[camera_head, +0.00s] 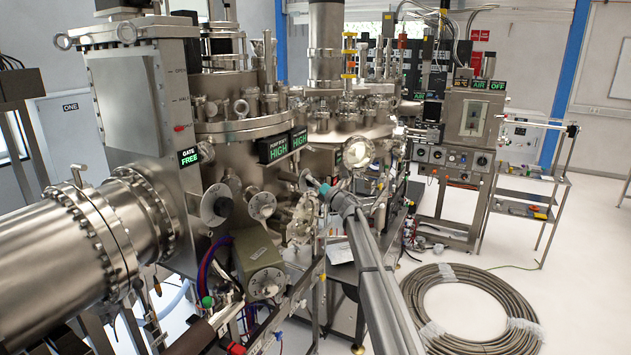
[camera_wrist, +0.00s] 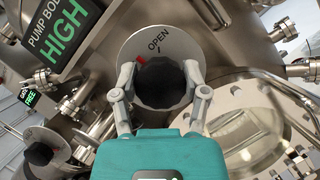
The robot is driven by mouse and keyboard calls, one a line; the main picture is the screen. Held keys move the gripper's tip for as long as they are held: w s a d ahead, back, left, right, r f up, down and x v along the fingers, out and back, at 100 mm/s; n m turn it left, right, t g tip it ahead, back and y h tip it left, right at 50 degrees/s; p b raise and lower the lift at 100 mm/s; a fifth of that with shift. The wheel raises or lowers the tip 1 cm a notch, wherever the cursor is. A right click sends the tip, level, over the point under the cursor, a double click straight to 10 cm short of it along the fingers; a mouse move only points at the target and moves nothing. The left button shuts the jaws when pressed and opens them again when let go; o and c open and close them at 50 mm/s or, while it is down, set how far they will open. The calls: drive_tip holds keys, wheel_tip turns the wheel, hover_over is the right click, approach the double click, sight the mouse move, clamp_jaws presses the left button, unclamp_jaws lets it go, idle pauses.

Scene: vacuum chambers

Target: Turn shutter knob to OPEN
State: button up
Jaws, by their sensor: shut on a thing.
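The black shutter knob (camera_wrist: 163,88) sits in the middle of the wrist view, on a round grey dial plate (camera_wrist: 130,48). The plate reads OPEN with a short tick line under it. A red pointer (camera_wrist: 140,60) shows at the knob's upper left edge, a little left of the OPEN tick. My gripper (camera_wrist: 160,78) is shut on the knob, one finger on each side. In the head view my gripper (camera_head: 318,188) reaches the front of the chamber; the knob is too small or hidden there to make out.
A green HIGH sign (camera_wrist: 62,35) is close at upper left in the wrist view. A round flanged window (camera_wrist: 248,130) is at lower right. Another dark knob (camera_wrist: 40,153) is at lower left. A coiled hose (camera_head: 470,310) lies on the floor at right in the head view.

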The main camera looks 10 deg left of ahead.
drive_tip(key=m+h+p, duration=0.1)
drive_tip(key=m, duration=0.1)
drive_tip(key=m+h, duration=0.1)
drive_tip(key=m, duration=0.1)
drive_tip(key=shift+a+r+m+t+p, duration=0.1)
drive_tip(key=shift+a+m+t+p, duration=0.05)
drive_tip(key=shift+m+t+p, duration=0.25)
drive_tip(key=shift+m+h+p, duration=0.55)
drive_tip(key=shift+m+h, duration=0.05)
drive_tip(key=shift+m, duration=0.8)
drive_tip(key=shift+f+g, duration=0.2)
drive_tip(key=shift+g, duration=0.1)
drive_tip(key=shift+s, duration=0.1)
drive_tip(key=o, duration=1.1)
drive_tip(key=shift+a, duration=0.15)
drive_tip(key=shift+o, duration=0.2)
drive_tip(key=shift+d, duration=0.2)
